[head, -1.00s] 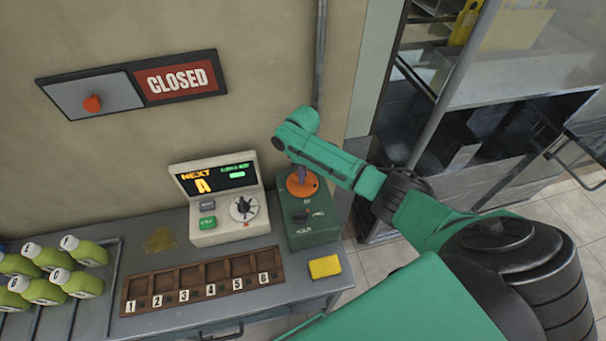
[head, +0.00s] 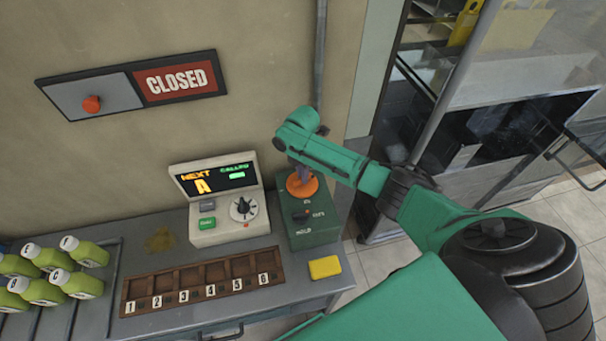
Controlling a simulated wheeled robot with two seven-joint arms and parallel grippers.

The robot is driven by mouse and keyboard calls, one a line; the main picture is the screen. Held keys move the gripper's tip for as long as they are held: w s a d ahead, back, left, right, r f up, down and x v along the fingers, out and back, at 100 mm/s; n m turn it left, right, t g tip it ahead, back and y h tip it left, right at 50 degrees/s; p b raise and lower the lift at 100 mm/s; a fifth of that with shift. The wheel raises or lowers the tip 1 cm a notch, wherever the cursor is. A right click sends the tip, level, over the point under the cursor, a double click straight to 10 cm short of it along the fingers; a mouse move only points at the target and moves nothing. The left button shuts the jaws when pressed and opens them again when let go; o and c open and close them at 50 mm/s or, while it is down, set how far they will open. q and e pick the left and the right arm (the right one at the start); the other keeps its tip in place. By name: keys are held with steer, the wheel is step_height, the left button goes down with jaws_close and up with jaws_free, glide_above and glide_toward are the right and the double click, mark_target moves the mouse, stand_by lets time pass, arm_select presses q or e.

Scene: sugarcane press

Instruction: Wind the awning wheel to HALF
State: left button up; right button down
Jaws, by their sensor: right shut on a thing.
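An orange round knob (head: 301,187) sits on top of a dark green box (head: 313,232) at the right end of the counter. My right gripper (head: 302,174) reaches down from above and is shut on the orange knob; its fingers are mostly hidden by my arm. The box front has a small dark lever (head: 301,214) and small labels, one reading like HOLD. No awning and no wheel marked HALF can be made out. My left gripper is not in view.
A console (head: 222,205) with a lit screen and dial stands left of the box. A numbered wooden rack (head: 200,281), a yellow block (head: 324,267) and several green bottles (head: 40,270) are on the counter. A CLOSED sign (head: 132,84) hangs on the wall.

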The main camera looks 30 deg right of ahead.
steer(key=shift+a+n, duration=0.1)
steer(key=shift+n, duration=2.1)
steer(key=c, duration=0.9)
jaws_free()
steer(key=shift+o, duration=0.2)
steer(key=shift+a, duration=0.1)
steer(key=shift+r, duration=0.1)
step_height(320, 180, up, 14)
steer(key=b, duration=0.3)
steer(key=shift+r, duration=0.2)
